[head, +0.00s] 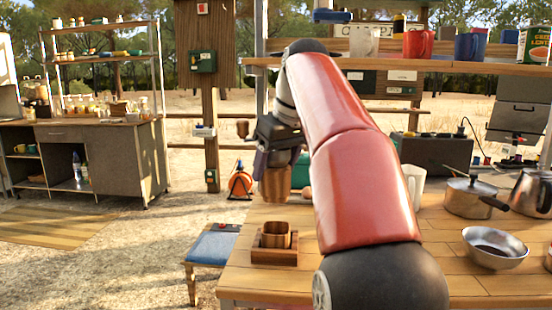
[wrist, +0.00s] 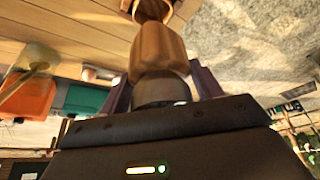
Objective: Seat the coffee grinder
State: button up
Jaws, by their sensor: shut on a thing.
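The coffee grinder (head: 275,186), a wooden body with a dark band at its top, hangs from my gripper (head: 276,158). In the wrist view, my gripper (wrist: 160,92) has its dark fingers on both sides of the grinder's dark band, and the wooden grinder body (wrist: 160,48) points away from the camera. Below it, a square wooden cup (head: 277,234) stands in a low wooden holder (head: 274,257) on the table's left part. In the head view a gap shows between the grinder's lower end and the cup. The grinder looks roughly upright.
My red arm hides the middle of the wooden table (head: 480,279). A metal bowl (head: 494,247), a pot (head: 471,197) and a kettle (head: 532,192) stand at the right. A white mug (head: 414,185) is behind my arm. A blue-topped stool (head: 213,248) stands left of the table.

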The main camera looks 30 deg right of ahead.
aim_at(286, 171)
jog(key=shift+f+b, duration=0.85)
jog(key=shift+f, duration=1)
jog(key=shift+f+b, duration=2.05)
jog(key=shift+b, duration=0.05)
jog(key=o, duration=1.4)
jog(key=shift+f, duration=0.1)
jog(key=p+v, duration=0.2)
jog(key=v, duration=0.6)
jog(key=shift+p, duration=0.35)
jog(key=shift+f, duration=0.1)
